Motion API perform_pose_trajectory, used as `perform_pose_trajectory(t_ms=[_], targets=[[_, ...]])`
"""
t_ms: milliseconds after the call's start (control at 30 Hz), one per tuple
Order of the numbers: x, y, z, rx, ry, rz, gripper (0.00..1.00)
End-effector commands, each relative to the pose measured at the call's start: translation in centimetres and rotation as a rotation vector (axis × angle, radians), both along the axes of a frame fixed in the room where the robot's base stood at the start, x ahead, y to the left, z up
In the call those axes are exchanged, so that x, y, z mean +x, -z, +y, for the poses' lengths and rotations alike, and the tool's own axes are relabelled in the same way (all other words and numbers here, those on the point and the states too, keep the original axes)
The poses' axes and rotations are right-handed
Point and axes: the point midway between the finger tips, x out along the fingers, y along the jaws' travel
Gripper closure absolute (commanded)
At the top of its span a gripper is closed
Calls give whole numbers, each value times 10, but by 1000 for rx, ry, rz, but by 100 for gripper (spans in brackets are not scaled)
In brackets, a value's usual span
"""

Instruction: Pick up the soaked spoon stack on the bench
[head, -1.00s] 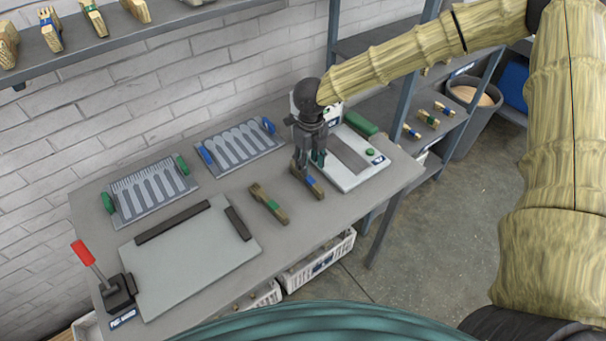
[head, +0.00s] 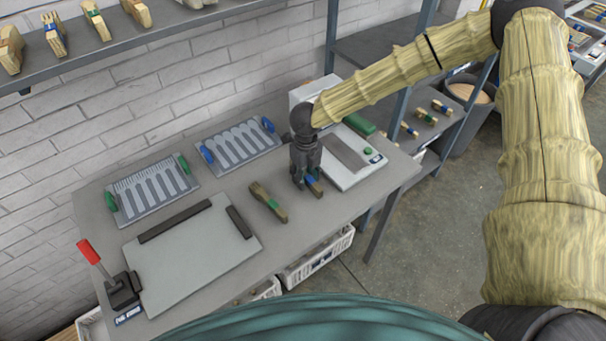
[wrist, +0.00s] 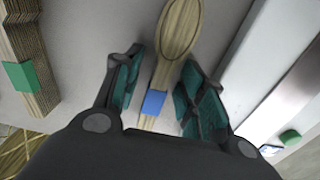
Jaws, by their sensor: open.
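Two wooden spoon stacks lie on the bench (head: 180,255). One has a blue band (head: 315,186); the other has a green band (head: 267,200) and lies to its left. I cannot tell which is soaked. My gripper (head: 304,184) points down over the blue-banded stack and partly hides it in the head view. In the wrist view the open gripper (wrist: 160,62) has its teal-padded fingers on either side of the blue-banded stack (wrist: 177,38), with gaps visible on both sides. The green-banded stack (wrist: 24,62) is left of the fingers there.
A pale device with a grey strip and green button (head: 350,160) stands close right of my gripper. Two spoon-slotted plates, one green-handled (head: 150,193) and one blue-handled (head: 238,146), lie at the back. A flat board (head: 190,260) and red-handled lever (head: 90,252) are front left.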

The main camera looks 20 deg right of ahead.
Motion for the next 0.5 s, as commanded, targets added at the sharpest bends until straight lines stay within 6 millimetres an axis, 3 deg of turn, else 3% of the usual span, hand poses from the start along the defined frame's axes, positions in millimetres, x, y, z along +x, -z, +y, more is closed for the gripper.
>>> perform_pose_trajectory(t_ms=[100,300,500], targets=[[0,0,0,0,0,0,63],[0,0,0,0,0,0,100],[0,0,0,0,0,0,100]])
